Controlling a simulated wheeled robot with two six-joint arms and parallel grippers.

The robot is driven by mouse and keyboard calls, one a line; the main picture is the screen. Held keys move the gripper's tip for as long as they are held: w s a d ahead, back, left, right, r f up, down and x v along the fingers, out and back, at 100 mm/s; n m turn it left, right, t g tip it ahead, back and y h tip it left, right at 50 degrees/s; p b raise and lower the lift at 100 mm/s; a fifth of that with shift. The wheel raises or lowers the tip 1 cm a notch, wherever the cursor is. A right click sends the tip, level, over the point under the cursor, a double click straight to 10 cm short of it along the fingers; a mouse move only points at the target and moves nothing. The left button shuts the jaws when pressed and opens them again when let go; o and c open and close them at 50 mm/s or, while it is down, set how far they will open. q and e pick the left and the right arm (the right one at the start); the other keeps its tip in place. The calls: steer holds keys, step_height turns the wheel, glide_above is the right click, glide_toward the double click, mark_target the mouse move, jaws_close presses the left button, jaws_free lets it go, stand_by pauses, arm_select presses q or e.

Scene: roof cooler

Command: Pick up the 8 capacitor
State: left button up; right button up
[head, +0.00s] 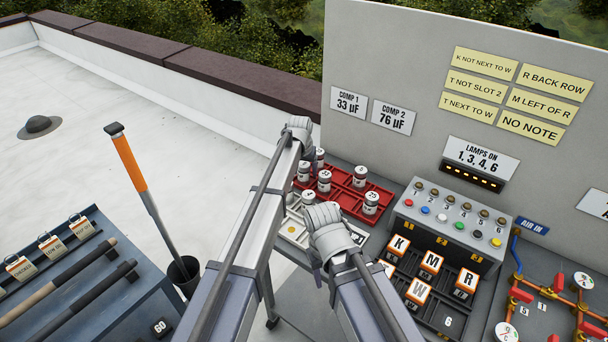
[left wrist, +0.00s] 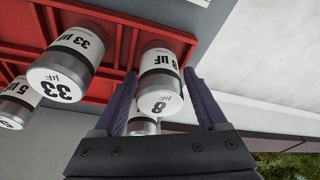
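The 8 capacitor (left wrist: 160,82) is a silver can with a white "8 µF" band, in the red tray (left wrist: 104,90) in the left wrist view. My left gripper (left wrist: 160,78) is open, with one dark finger on each side of this can. A slim gap shows beside the can, and I cannot tell if a finger touches it. In the head view the left arm (head: 298,130) reaches toward the red tray (head: 345,190) and hides my left fingers. The right arm (head: 333,228) bends over the tray's near side; its fingers cannot be made out.
The 33 capacitor (left wrist: 62,70) stands close beside the 8 in the left wrist view. A grey wall (head: 420,130) rises behind the tray. A lamp panel (head: 450,215) and letter blocks (head: 418,290) are to the right.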

arm_select(q)
jaws_close()
stand_by(0.4)
steer(key=shift+r, duration=0.1)
